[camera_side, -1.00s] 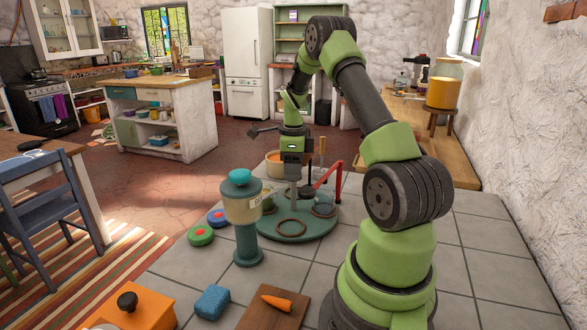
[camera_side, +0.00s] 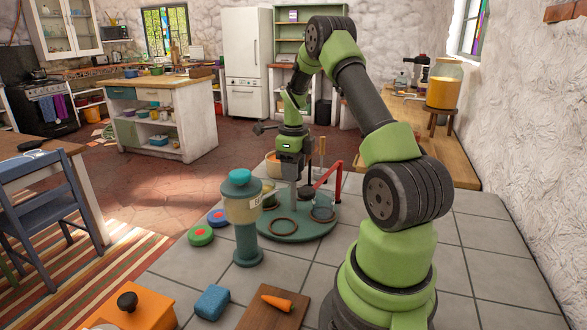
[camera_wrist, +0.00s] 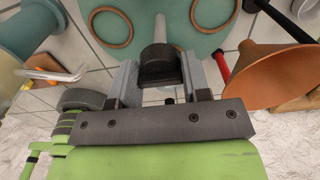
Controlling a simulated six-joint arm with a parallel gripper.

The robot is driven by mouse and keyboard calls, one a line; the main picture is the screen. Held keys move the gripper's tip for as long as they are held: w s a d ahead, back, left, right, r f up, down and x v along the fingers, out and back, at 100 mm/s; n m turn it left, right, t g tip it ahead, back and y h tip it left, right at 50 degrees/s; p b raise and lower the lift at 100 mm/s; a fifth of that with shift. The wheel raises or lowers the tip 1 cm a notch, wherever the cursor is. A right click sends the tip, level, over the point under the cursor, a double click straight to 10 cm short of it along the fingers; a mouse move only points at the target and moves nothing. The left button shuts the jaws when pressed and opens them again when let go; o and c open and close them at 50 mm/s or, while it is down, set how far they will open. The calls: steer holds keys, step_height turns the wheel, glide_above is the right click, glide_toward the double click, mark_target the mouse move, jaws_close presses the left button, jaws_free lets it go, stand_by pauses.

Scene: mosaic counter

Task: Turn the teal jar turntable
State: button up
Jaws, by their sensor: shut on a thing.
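The teal turntable (camera_side: 300,232) stands on the tiled counter. Flat brown rings lie on its disc, and a pale post rises from its middle. It also shows at the top of the wrist view (camera_wrist: 150,14), with two rings (camera_wrist: 110,27) (camera_wrist: 208,12) on it. My gripper (camera_side: 292,175) is over the middle of the turntable, pointing down. In the wrist view, its fingers (camera_wrist: 160,72) are shut on a dark round knob (camera_wrist: 156,57) by the pale post. An olive jar (camera_side: 270,194) is partly hidden behind the dispenser.
A teal and cream dispenser (camera_side: 243,208) stands close at the turntable's left. A red arm (camera_side: 336,182) rises at its right, and an orange bowl (camera_side: 274,163) is behind. Green (camera_side: 201,235) and blue (camera_side: 217,217) round pieces lie left. Bare tiles lie at the right.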

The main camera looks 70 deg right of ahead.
steer(key=shift+r, duration=0.1)
steer(key=o, duration=1.3)
steer(key=shift+r, duration=3.95)
